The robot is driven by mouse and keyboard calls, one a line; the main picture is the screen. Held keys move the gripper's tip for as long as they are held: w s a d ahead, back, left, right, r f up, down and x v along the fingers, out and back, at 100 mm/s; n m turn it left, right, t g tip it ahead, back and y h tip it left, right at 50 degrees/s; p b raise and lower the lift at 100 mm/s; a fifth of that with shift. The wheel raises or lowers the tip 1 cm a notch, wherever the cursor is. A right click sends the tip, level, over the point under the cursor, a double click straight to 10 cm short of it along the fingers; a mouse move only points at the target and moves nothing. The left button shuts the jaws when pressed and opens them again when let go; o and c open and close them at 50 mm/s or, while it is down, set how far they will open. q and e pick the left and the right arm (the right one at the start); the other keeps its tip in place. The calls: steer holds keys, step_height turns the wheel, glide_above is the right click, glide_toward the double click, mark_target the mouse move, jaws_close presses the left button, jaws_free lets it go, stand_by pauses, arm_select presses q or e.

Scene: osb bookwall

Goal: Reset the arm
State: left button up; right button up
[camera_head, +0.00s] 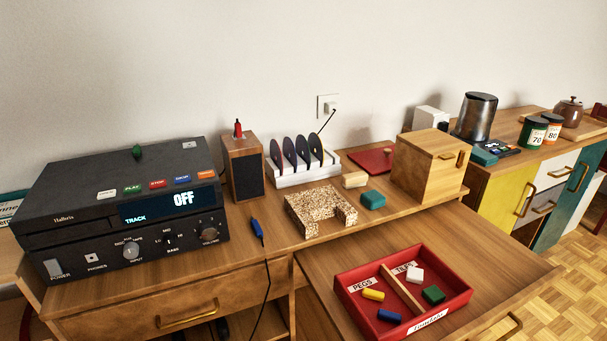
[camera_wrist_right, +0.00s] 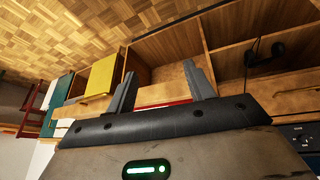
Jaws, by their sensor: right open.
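My right gripper (camera_wrist_right: 160,88) shows in the right wrist view with its two grey fingers spread apart and nothing between them. It hangs in free space in front of the wooden furniture (camera_wrist_right: 160,50), and a strip of red shows behind the fingers. Neither of my arms shows in the head view. My left gripper is in no view.
A black stereo (camera_head: 120,215) stands on the left of the desk. A red tray (camera_head: 345,290) with several small blocks lies on the lower surface at front. Nearby are a disc rack (camera_head: 300,178), a speckled block (camera_head: 315,215) and a wooden box (camera_head: 415,170).

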steer(key=s+f+g, duration=0.1)
steer(key=s+g, duration=0.1)
steer(key=s, duration=0.2)
steer(key=w+a+f+t+y, duration=0.3)
steer(key=w+a+f+t, duration=0.2)
steer(key=w+a+t, duration=0.1)
steer(key=shift+w+a+n+t, duration=0.3)
steer(key=shift+w+a+t, duration=0.1)
steer(key=shift+t, duration=0.2)
